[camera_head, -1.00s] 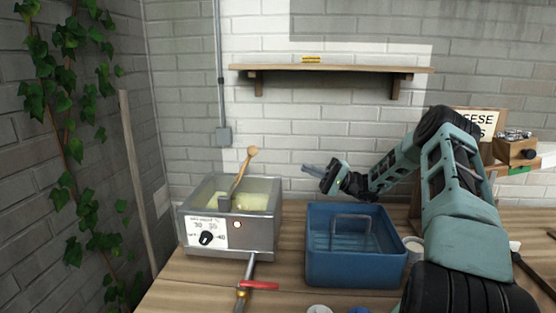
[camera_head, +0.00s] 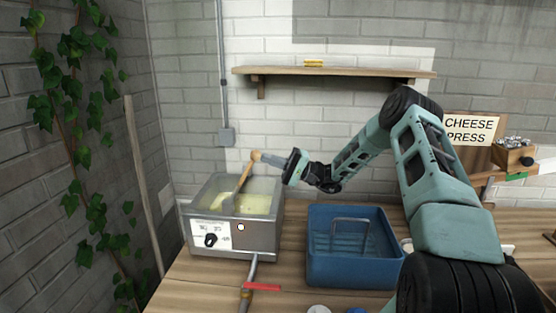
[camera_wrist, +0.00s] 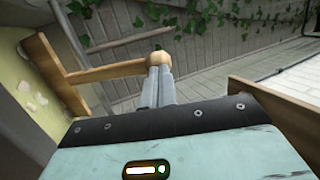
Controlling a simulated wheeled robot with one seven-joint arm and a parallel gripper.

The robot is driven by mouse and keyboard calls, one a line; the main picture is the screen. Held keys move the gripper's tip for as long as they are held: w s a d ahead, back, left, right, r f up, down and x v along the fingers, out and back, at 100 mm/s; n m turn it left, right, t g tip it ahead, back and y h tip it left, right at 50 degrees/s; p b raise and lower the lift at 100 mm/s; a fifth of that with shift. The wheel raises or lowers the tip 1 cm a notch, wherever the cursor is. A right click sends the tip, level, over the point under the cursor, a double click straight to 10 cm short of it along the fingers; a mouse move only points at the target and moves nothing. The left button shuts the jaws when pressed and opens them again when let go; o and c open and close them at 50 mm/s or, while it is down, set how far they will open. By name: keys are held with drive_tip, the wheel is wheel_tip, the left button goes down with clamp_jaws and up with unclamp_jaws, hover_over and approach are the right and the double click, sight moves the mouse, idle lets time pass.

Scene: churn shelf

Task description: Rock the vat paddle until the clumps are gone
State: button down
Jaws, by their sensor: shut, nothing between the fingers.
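The steel vat (camera_head: 262,236) stands at the left of the bench with pale yellow liquid (camera_head: 206,199) in it. The wooden paddle (camera_head: 244,174) leans in it, its round knob up and to the right. In the wrist view the paddle handle (camera_wrist: 108,72) runs sideways to its knob, and a few whitish clumps (camera_wrist: 32,104) show in the yellow liquid at left. My gripper (camera_head: 264,158) is shut and empty, its fingertips at the paddle's knob. In the wrist view the fingertips (camera_wrist: 158,78) overlap the knob; I cannot tell whether they touch.
A blue bin (camera_head: 352,270) stands right of the vat. A pipe with a red valve handle (camera_head: 262,288) comes from the vat's front. A wooden shelf (camera_head: 340,72) is on the wall above. Ivy (camera_head: 75,130) climbs the left wall.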

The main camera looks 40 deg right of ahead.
idle(0.4)
drive_tip(key=w+a+r+g+h+p, duration=0.1)
drive_tip(key=w+a+h, duration=0.1)
drive_tip(key=w+a+r+g+h+p, duration=0.1)
drive_tip(key=w+a+r+g+h, duration=0.1)
drive_tip(key=w+a+r+m+g+h, duration=0.1)
drive_tip(key=a+h, duration=0.1)
drive_tip(key=shift+w+r+g+h+p, duration=0.3)
drive_tip(key=shift+w+r+p, duration=0.05)
drive_tip(key=shift+w+p, duration=0.05)
drive_tip(key=shift+w+a+f+m+g+h+b, duration=0.15)
drive_tip(key=shift+w+a+m+g+h+b, duration=0.25)
drive_tip(key=shift+w+a, duration=0.85)
